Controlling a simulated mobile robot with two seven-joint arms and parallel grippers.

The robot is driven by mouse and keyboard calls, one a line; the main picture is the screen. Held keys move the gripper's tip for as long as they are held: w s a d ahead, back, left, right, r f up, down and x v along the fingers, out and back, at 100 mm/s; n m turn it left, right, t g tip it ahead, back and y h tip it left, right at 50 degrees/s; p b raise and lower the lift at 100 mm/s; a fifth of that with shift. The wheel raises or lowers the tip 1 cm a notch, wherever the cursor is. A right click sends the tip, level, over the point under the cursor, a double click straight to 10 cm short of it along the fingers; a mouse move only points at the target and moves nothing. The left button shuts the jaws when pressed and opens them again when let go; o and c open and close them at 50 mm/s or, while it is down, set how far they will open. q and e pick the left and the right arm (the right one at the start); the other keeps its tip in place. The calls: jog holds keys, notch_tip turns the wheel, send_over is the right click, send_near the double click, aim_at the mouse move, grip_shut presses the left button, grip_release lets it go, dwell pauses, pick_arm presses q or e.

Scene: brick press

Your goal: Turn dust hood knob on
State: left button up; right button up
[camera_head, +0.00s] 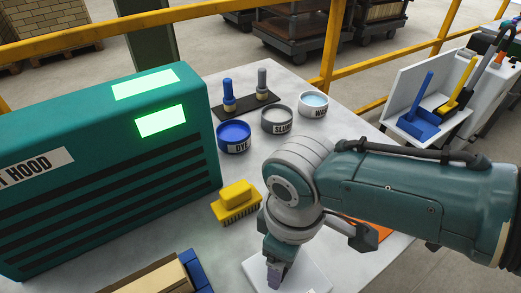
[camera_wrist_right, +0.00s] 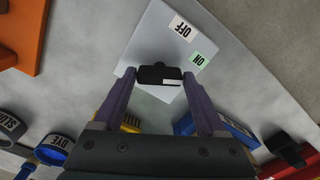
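The dust hood (camera_head: 115,165) is a teal box with black slots at the left of the head view; two bright green panels show on it. A black knob (camera_wrist_right: 160,75) with a white mark sits on a white plate (camera_wrist_right: 160,32) with an OFF label (camera_wrist_right: 183,27) and a green ON label (camera_wrist_right: 198,60). The plate also shows at the bottom of the head view (camera_head: 310,276). My right gripper (camera_wrist_right: 159,72) points down at the plate, its purple fingers against the two sides of the knob. The head view hides the knob behind this gripper. My left gripper is out of view.
A yellow brush (camera_head: 236,203) and the dye (camera_head: 234,137), slurry (camera_head: 277,121) and water (camera_head: 313,104) cups stand on the grey table beyond my right arm. An orange item (camera_wrist_right: 22,35) lies near the plate.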

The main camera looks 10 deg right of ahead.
jog(key=o, duration=0.4)
jog(key=shift+c, duration=0.2)
notch_tip(320, 180, up, 9)
jog(key=p, duration=0.3)
jog(key=shift+r+p, duration=0.3)
jog(key=shift+r, duration=0.15)
